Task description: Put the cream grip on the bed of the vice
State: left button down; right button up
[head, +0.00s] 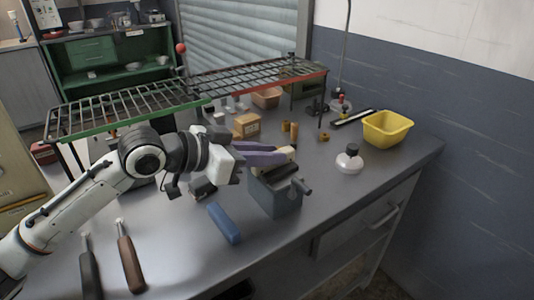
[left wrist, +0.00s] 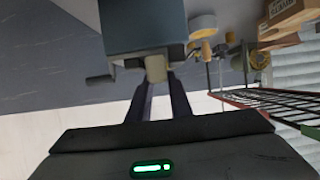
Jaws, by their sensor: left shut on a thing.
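My left gripper (head: 272,153) reaches in from the left and its purple fingers are shut on the cream grip (head: 287,154). The grip is at the top of the blue-grey vice (head: 274,195), by its jaws; I cannot tell whether it touches the bed. In the left wrist view the cream grip (left wrist: 156,68) shows between the fingertips (left wrist: 158,82), with the vice (left wrist: 145,25) close beyond it. The vice stands on the grey bench, its handle to the right. My right gripper is not in view.
A wire rack (head: 130,112) stands behind. A white-and-black bottle (head: 349,160) and a yellow bin (head: 387,128) are on the right.

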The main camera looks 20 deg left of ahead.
pick_arm(q)
jog(key=c, duration=2)
grip_release()
jog(key=shift+f, duration=0.1)
jog(key=o, duration=0.4)
jog(key=shift+s+a+r, duration=0.1)
jog(key=shift+a+r, duration=0.1)
jog(key=shift+r, duration=0.05)
jog(key=b+v, duration=0.2)
jog(key=v, duration=0.9)
jog(key=shift+s+r+b, duration=0.2)
jog(key=shift+b, duration=0.15)
